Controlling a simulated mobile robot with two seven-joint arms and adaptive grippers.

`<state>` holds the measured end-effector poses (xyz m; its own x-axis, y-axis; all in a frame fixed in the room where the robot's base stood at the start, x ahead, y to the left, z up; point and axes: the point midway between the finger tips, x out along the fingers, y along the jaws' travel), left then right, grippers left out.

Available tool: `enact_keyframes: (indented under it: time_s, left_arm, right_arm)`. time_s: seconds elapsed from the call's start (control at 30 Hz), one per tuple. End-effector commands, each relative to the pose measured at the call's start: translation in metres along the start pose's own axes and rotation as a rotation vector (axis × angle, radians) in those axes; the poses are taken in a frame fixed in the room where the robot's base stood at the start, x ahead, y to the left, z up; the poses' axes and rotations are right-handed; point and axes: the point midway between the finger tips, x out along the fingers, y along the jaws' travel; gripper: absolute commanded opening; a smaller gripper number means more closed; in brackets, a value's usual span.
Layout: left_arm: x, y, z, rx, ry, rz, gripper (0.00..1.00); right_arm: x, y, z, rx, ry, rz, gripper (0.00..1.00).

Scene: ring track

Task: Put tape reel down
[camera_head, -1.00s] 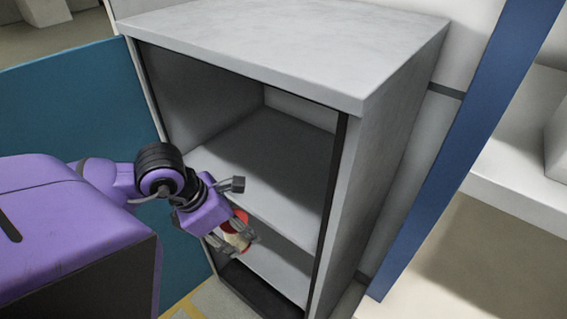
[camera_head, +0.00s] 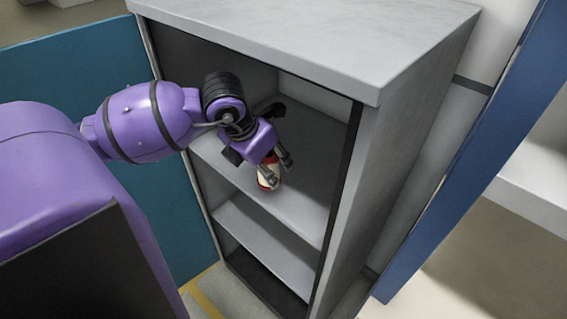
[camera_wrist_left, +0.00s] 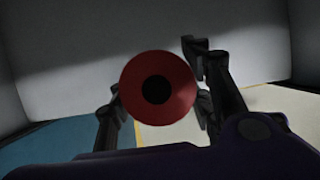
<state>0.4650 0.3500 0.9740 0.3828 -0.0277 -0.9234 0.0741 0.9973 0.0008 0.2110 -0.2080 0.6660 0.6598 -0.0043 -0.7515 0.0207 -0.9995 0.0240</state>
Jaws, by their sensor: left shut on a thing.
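The tape reel (camera_head: 268,175) shows in the head view as a small red and cream roll, partly hidden by my gripper. In the left wrist view its round red end (camera_wrist_left: 183,93) with a dark centre hole faces the camera. My left gripper (camera_head: 277,170) is shut on it, a finger on each side. It holds the reel inside the cabinet opening, over the upper shelf (camera_head: 300,203). I cannot tell whether the reel touches the shelf. My right gripper is not in view.
The grey cabinet (camera_head: 410,140) stands open with a lower shelf (camera_head: 265,245) below. A teal door panel (camera_head: 175,215) is at its left, and a blue post (camera_head: 470,150) is at its right. The upper shelf looks bare around the gripper.

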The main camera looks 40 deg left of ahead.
Motion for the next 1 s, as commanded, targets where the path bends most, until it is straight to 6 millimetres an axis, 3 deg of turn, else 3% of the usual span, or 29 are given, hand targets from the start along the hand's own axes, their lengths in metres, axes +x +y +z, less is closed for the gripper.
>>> enact_keyframes:
  time_s: [0.03, 0.2, 0.47, 0.7, 1.0]
  left_arm:
    - [0.003, 0.000, 0.013, -0.002, -0.006, -0.001, 0.16]
    - [0.013, 0.000, 0.035, -0.002, -0.004, -0.002, 0.16]
    - [0.020, -0.001, 0.051, -0.001, -0.002, -0.002, 0.16]
    - [0.050, -0.001, 0.036, -0.001, -0.003, -0.002, 0.16]
    - [0.054, -0.001, 0.034, 0.001, 0.000, -0.001, 0.16]
  right_arm:
    - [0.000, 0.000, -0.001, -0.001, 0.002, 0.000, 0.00]
    - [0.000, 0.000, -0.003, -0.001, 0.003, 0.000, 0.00]
    - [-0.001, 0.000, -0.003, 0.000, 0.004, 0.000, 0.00]
    - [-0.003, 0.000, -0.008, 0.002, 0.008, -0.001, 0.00]
    - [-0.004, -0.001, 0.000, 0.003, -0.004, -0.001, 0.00]
